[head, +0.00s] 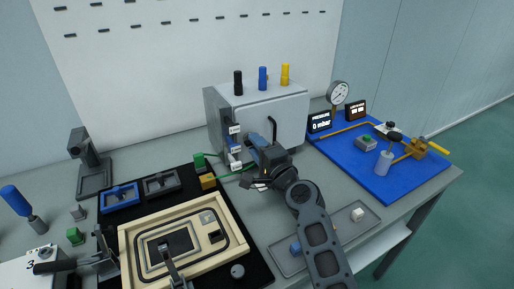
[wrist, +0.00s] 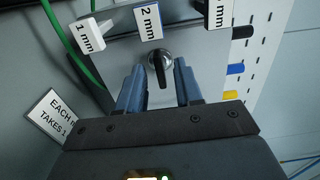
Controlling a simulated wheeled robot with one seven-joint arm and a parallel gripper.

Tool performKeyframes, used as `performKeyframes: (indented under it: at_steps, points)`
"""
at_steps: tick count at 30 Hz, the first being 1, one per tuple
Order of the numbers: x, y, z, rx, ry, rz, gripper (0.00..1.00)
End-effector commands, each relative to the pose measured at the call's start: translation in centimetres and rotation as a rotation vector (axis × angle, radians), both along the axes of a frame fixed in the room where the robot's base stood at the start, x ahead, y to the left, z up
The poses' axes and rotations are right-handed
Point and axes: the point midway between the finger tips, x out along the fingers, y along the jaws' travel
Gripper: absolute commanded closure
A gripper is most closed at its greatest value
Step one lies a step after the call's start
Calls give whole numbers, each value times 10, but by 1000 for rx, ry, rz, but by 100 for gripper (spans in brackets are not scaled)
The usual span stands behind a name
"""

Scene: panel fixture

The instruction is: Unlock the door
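The grey cabinet (head: 262,104) stands at the back of the bench. Its door (head: 290,125) looks closed and carries a dark bar handle (head: 272,128). In the wrist view a round lock knob with a black turn piece (wrist: 160,66) sits on a light panel, the turn piece pointing roughly along the fingers. My gripper (wrist: 159,85) is open, with one blue finger on each side of the knob and visible gaps to both. In the head view my gripper (head: 257,150) is at the cabinet's front left, and the knob is hidden.
Tags marked 1 mm (wrist: 88,33) and 2 mm (wrist: 149,22) are close above the knob. A green cable (head: 228,173) runs nearby. Black, blue (head: 263,78) and yellow cylinders stand on the cabinet. A blue gauge board (head: 372,172) lies right, a framed panel (head: 135,229) front left.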

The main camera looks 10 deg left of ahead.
Motion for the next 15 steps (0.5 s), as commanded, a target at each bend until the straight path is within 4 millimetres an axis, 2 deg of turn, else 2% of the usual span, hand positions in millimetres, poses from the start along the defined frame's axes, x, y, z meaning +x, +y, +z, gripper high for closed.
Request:
performKeyframes:
  at_steps: [5,15]
  points:
    - [0,0,0,0,0,0,65]
    - [0,0,0,0,0,0,97]
